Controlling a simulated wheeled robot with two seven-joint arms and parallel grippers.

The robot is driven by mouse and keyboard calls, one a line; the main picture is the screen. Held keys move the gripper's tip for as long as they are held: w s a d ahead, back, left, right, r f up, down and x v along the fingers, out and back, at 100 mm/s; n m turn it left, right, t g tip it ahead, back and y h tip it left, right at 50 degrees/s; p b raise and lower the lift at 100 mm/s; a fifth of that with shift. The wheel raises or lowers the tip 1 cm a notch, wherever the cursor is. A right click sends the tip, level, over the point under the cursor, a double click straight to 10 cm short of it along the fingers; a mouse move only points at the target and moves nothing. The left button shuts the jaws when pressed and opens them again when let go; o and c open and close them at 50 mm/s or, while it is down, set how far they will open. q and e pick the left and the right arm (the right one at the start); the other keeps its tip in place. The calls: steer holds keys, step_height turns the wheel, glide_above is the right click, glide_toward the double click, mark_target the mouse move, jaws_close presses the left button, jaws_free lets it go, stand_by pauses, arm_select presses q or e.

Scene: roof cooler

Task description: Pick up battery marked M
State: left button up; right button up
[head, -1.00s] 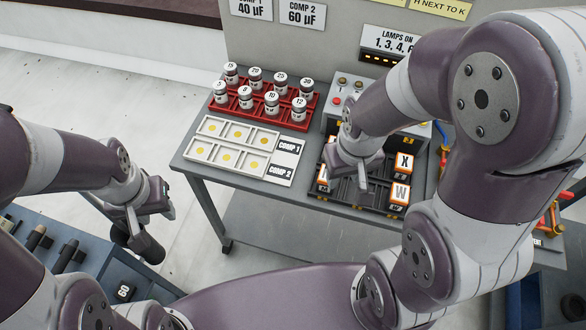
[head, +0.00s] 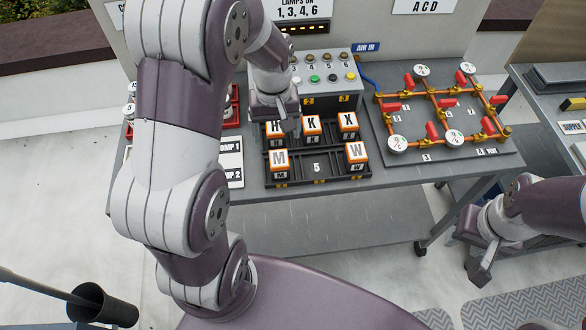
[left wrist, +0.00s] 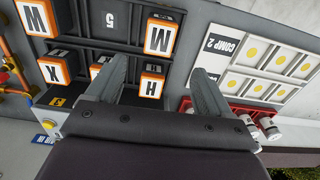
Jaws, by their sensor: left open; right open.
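The battery marked M (head: 279,161), an orange-and-black block with a white top, sits in the front left of the black tray (head: 315,180). My left gripper (head: 279,112) is open and empty above the tray's back row, behind M, and partly covers the H battery (head: 272,132). In the left wrist view, M (left wrist: 160,37) appears upside down beyond the fingertips (left wrist: 162,72), with H (left wrist: 150,84) in the gap between the fingers as seen. Contact with H cannot be told. My right gripper (head: 478,262) is open and empty at the right, away from the tray.
Batteries K (head: 312,127), X (head: 347,122) and W (head: 355,153) share the tray. A button box (head: 325,80) stands behind it. A pipe board with red valves (head: 440,110) is to the right. The COMP panel (head: 231,160) is at the left. The table front is bare.

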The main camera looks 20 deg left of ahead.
mark_target(279, 157)
arm_select(q)
steer(key=f, duration=0.7)
steer(key=f+p, duration=0.1)
steer(key=f, duration=0.2)
steer(key=shift+s+d+f, duration=0.3)
steer(key=shift+s, duration=0.05)
steer(key=c, duration=1.3)
